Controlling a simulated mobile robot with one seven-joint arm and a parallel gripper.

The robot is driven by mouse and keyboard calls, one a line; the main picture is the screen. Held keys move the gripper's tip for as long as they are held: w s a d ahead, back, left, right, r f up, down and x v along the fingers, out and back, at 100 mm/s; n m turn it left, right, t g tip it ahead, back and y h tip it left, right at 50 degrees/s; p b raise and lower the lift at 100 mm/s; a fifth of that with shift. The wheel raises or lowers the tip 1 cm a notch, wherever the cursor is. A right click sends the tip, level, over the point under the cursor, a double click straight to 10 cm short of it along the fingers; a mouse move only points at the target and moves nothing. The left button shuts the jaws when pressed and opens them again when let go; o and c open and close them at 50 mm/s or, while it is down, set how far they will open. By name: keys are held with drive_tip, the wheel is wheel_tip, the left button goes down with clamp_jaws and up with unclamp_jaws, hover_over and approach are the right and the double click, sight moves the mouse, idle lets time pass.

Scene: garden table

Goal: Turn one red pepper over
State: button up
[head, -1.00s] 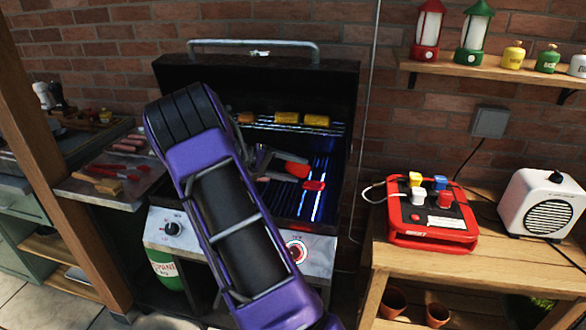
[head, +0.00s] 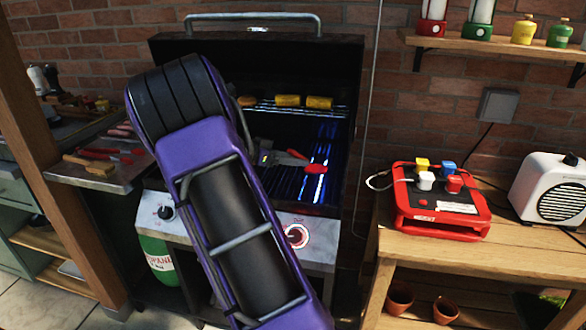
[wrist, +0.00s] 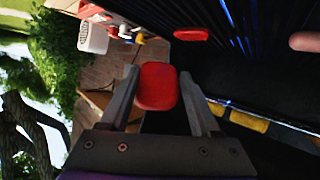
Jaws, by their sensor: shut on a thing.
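My gripper (wrist: 158,74) is shut on a red pepper (wrist: 155,88). Its two fingers press on the pepper's sides. In the head view the held pepper (head: 297,154) shows as a thin red edge at the fingertips, above the right part of the grill grate. A second red pepper (head: 315,168) lies on the grate just beyond and to the right; it also shows in the wrist view (wrist: 190,34). My arm hides the left part of the grate in the head view.
The grill's open lid (head: 280,65) stands behind. Corn pieces (head: 288,100) sit on the upper rack. A side shelf (head: 125,172) at left holds tongs and food. A red device (head: 440,205) and white speaker (head: 553,190) stand on the right bench.

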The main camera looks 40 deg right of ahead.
sight(292, 191)
drive_tip(key=shift+f+m+b, duration=0.65)
drive_tip(key=shift+f+m, duration=0.05)
drive_tip(key=shift+f, duration=2.25)
drive_tip(key=shift+f, duration=0.15)
drive_tip(key=shift+f, duration=0.9)
drive_tip(key=o, duration=1.4)
drive_tip(key=p+v, duration=0.1)
drive_tip(key=v, duration=1.6)
drive_tip(key=shift+s+a+r, duration=0.1)
drive_tip(key=shift+a+r, duration=0.05)
drive_tip(key=shift+a, duration=0.05)
